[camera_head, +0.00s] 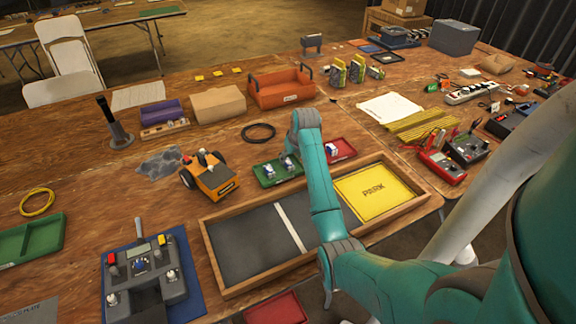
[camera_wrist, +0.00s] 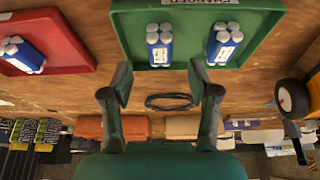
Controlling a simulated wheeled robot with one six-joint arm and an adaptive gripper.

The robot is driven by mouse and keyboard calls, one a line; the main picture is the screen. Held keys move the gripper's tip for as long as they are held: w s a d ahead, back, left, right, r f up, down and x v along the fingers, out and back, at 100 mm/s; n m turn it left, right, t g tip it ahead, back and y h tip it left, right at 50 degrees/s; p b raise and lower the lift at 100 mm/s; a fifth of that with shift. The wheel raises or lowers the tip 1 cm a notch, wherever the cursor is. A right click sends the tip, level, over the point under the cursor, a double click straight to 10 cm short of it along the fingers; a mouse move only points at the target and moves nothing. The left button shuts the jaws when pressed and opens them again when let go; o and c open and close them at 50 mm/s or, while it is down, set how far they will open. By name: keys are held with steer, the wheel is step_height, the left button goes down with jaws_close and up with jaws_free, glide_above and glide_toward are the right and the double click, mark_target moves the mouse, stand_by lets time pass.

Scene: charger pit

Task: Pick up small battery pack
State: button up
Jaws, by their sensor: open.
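Two blue-and-white battery packs sit apart in a green tray. One pack (camera_wrist: 160,46) is ahead of my gripper, between the lines of its fingers; it is partly hidden by my arm in the head view. The other pack (camera_wrist: 223,45) is to its right in the wrist view and shows at the left of the green tray (camera_head: 268,171) in the head view. A third similar pack (camera_wrist: 22,56) lies in a red tray (camera_head: 343,151). I cannot tell by size which is the small one. My gripper (camera_wrist: 160,88) is open and empty, apart from the packs.
An orange wheeled robot (camera_head: 214,178) stands left of the green tray. A wood-framed track with a yellow PARK pad (camera_head: 376,196) lies in front. A black cable coil (camera_head: 258,132) and an orange toolbox (camera_head: 283,91) are behind. Bare table lies around the coil.

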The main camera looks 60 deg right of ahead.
mark_target(289, 163)
steer(key=x, duration=0.5)
steer(key=shift+s, duration=0.1)
steer(key=shift+c, duration=0.2)
jaws_close()
